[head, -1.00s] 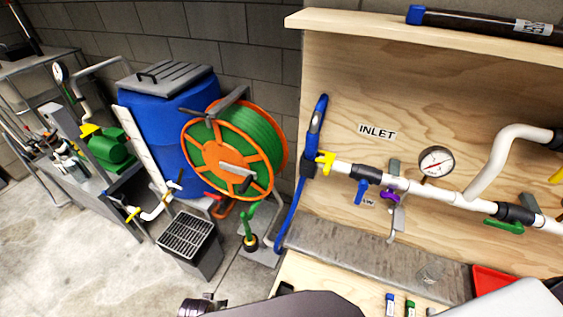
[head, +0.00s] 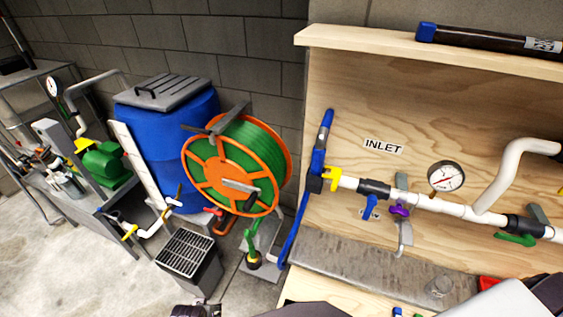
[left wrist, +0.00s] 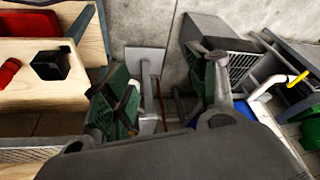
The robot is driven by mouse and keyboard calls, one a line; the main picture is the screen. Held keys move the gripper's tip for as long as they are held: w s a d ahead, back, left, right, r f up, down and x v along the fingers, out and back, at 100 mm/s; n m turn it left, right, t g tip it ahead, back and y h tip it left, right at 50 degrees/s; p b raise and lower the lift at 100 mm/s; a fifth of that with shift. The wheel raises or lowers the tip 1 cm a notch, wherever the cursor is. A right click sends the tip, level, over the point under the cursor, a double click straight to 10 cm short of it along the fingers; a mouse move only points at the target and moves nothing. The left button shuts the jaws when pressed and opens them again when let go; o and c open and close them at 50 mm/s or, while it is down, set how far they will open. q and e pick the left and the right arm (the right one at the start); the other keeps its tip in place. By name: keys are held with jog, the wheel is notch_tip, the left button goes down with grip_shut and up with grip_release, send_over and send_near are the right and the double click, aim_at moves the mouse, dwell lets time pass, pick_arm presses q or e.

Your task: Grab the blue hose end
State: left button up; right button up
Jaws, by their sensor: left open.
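The blue hose (head: 296,232) runs down the left edge of the wooden board and drops behind the bench. Its upper end meets a dark fitting (head: 315,184) beside a yellow-handled valve under the INLET sign. A blue and grey piece (head: 323,132) stands upright above that fitting. My left gripper (head: 194,312) just shows at the bottom edge of the head view, well below and left of the hose. In the left wrist view its two fingers (left wrist: 165,92) are spread, with nothing held between them. My right gripper is not in view.
A green hose reel (head: 237,165) with an orange rim stands left of the board, before a blue barrel (head: 170,150). A grated grey bin (head: 187,258) is on the floor. White piping with a pressure gauge (head: 446,177) crosses the board.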

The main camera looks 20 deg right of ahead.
pick_arm(q)
jog(key=w+d+r+t+h+p, duration=0.1)
jog(key=w+d+r+t, duration=0.3)
jog(key=d+r, duration=0.65)
jog(key=w+d+r+t+h, duration=0.1)
jog(key=w+d+r, duration=0.6)
jog(key=r, duration=0.7)
jog(key=m+t+h, duration=0.3)
jog(key=t+h, duration=0.2)
jog(key=t, duration=0.1)
send_near(317, 159)
jog(key=s, duration=0.2)
jog(key=shift+w+a+r+p, duration=0.1)
jog(key=shift+a+r+p, duration=0.2)
jog(key=shift+a+r, duration=0.1)
jog(key=shift+w, duration=0.15)
jog(key=shift+f+b+x, duration=0.1)
jog(key=shift+b+x, duration=0.15)
jog(key=shift+x, duration=1.9)
jog(key=shift+f+b+x, duration=0.15)
jog(key=shift+b+x, duration=0.05)
jog(key=shift+x, duration=1.9)
